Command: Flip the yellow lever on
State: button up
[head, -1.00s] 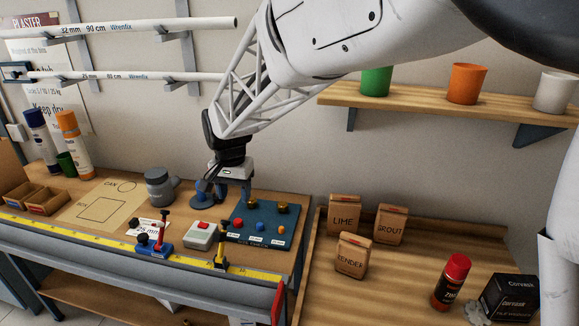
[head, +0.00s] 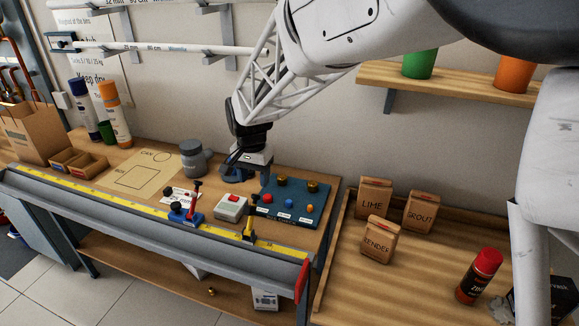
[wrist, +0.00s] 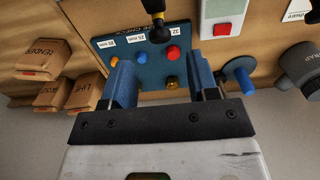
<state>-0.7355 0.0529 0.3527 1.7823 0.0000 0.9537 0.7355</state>
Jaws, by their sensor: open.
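The yellow lever (head: 250,230) stands at the front edge of the workbench, beside the yellow ruler strip. It has a black ball knob, which shows close to the camera at the top of the wrist view (wrist: 158,25). My gripper (head: 250,180) hangs over the bench behind the lever, near the back left of the blue fitting board. In the wrist view its two blue fingers (wrist: 163,80) are spread apart with nothing between them. The lever lies beyond the fingertips and is not touched.
The blue board (head: 275,211) carries small coloured and brass pieces. A red-button box (head: 231,207) and a red lever on a blue base (head: 190,210) stand left of the yellow lever. A grey pot (head: 194,160) is behind. Paper bags (head: 378,240) stand at right.

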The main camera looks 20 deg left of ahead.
aim_at(250, 215)
jog(key=shift+f, duration=2.85)
jog(key=shift+c, duration=0.4)
grip_shut()
